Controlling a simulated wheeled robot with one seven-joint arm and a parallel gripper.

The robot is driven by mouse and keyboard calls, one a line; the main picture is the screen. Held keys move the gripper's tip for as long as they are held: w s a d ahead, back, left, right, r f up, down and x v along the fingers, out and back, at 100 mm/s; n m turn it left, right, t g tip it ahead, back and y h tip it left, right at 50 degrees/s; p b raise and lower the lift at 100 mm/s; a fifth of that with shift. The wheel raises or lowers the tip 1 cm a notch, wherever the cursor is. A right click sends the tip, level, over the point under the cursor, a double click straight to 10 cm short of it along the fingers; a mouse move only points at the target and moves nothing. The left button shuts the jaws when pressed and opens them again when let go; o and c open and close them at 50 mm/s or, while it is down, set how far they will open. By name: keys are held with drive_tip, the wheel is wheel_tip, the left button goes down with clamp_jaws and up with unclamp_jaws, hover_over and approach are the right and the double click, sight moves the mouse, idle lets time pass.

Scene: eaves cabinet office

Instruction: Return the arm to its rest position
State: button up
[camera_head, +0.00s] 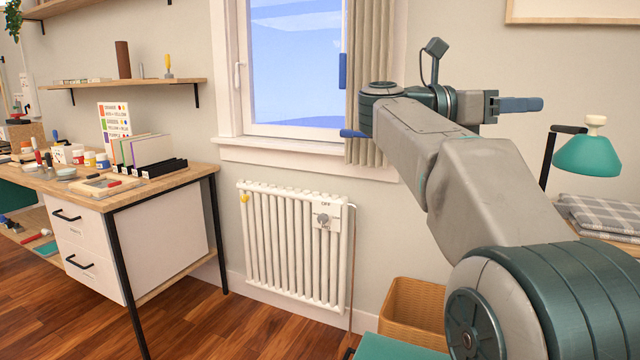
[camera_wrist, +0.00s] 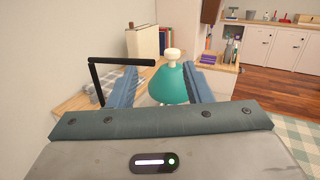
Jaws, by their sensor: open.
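My arm is raised and bent in the right half of the head view, in front of the window and curtain. My gripper (camera_head: 520,104) points to the right there, with a blue finger showing. In the wrist view my gripper (camera_wrist: 160,90) has its two blue fingers apart with a wide gap, and nothing is held between them. A teal lamp (camera_wrist: 172,84) with a cream knob shows beyond the gap, apart from the fingers. The same lamp (camera_head: 589,155) stands below and right of my gripper in the head view.
A white radiator (camera_head: 290,245) is under the window. A desk (camera_head: 170,190) with jars and tools stands at the left. A wicker basket (camera_head: 412,312) is on the floor below my arm. A folded checked cloth (camera_head: 600,215) lies at the right. Wood floor (camera_head: 200,325) is clear between.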

drive_tip(key=w+a+r+n+t+y+p, duration=0.1)
drive_tip(key=w+a+r+n+t+p, duration=0.3)
drive_tip(key=n+t, duration=0.5)
drive_tip(key=w+a+r+n+t+y+p, duration=0.15)
drive_tip(key=w+r+n+t+p, duration=0.25)
drive_tip(key=r+n+t, duration=0.45)
drive_tip(key=w+a+f+n+t+y+p, duration=0.1)
drive_tip(key=a+f+n+y+p, duration=0.25)
drive_tip(key=a+n+y, duration=0.45)
drive_tip(key=w+a+f+n+t+y+p, duration=0.1)
drive_tip(key=a+f+n+y+p, duration=0.3)
drive_tip(key=n, duration=0.7)
drive_tip(key=s+a+f+n+g+y+p, duration=0.5)
drive_tip(key=s+f+n+g+y, duration=0.15)
drive_tip(key=s+f+n, duration=0.4)
drive_tip(key=s+d+f+n+g+h+p, duration=0.1)
drive_tip(key=s+f+n+g+p, duration=0.1)
drive_tip(key=s+f, duration=0.4)
drive_tip(key=s+d+f+n+g+h+p, duration=0.1)
drive_tip(key=s+f+n+g+p, duration=0.2)
drive_tip(key=s+g, duration=0.4)
drive_tip(key=s+f+n, duration=0.1)
drive_tip(key=s+f, duration=0.1)
drive_tip(key=s, duration=0.1)
drive_tip(key=shift+s+d+f+n, duration=0.3)
drive_tip(key=shift+d+f+n, duration=0.1)
